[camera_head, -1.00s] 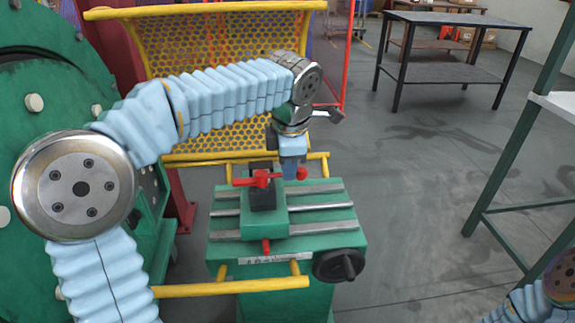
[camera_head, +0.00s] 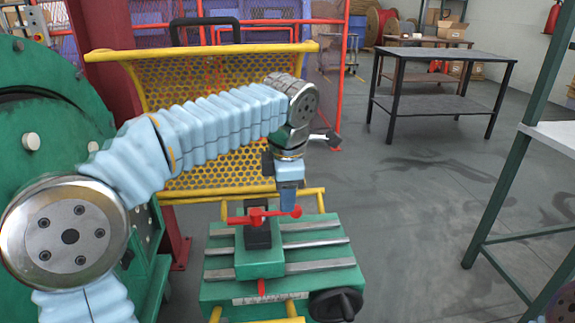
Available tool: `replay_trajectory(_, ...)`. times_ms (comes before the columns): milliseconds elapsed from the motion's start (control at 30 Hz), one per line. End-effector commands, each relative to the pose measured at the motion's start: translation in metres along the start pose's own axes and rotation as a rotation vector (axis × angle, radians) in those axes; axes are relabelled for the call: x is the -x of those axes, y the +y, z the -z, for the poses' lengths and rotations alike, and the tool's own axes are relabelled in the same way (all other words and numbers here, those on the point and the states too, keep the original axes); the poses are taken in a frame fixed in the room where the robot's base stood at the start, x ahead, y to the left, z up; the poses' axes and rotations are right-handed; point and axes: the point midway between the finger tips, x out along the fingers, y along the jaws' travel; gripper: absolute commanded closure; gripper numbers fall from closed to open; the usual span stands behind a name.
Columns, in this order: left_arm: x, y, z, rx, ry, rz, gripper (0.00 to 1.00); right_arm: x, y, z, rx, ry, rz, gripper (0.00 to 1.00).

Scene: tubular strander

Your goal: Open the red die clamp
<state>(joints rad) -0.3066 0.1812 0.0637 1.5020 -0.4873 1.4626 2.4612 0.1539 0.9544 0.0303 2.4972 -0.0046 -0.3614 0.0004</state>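The red die clamp (camera_head: 258,215) sits on a black and green block at the top of the green slotted table (camera_head: 335,274). Its red bar lies roughly level, with a round red knob at its right end. My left gripper (camera_head: 288,200) points down at the right part of the bar, just left of the knob. The bar passes in front of the fingertips, so I cannot tell whether they touch it or how wide they stand. Only a bit of my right arm shows at the lower right corner; its gripper is out of view.
A yellow mesh guard (camera_head: 210,80) stands behind the table. Green machinery (camera_head: 40,115) fills the left side. A black handwheel (camera_head: 336,304) sticks out at the table's front. A dark bench (camera_head: 445,53) stands at the back, a green frame (camera_head: 505,190) at right. Floor between is clear.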

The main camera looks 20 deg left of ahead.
Motion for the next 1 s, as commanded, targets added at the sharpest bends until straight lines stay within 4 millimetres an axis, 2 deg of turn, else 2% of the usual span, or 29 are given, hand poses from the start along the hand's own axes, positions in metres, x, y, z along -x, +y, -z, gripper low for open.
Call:
replay_trajectory(33, 0.016, 0.001, -0.001, -0.001, -0.004, -0.003, 0.62, 0.003, -0.002, 0.000, 0.000, 0.000, 0.000, 0.57)
replay_trajectory(200, 0.058, 0.000, -0.002, -0.003, -0.004, -0.002, 0.62, 0.010, -0.004, 0.000, 0.001, -0.001, 0.001, 0.57)
replay_trajectory(400, 0.092, 0.000, -0.002, -0.003, -0.004, -0.001, 0.62, 0.015, -0.007, 0.000, 0.002, -0.001, 0.002, 0.57)
replay_trajectory(600, 0.103, 0.000, -0.002, -0.002, -0.003, 0.000, 0.62, 0.016, -0.007, 0.000, 0.003, -0.002, 0.002, 0.57)
replay_trajectory(1000, 0.103, 0.000, -0.002, -0.003, -0.002, 0.000, 0.62, 0.016, -0.007, 0.000, 0.003, -0.002, 0.002, 0.57)
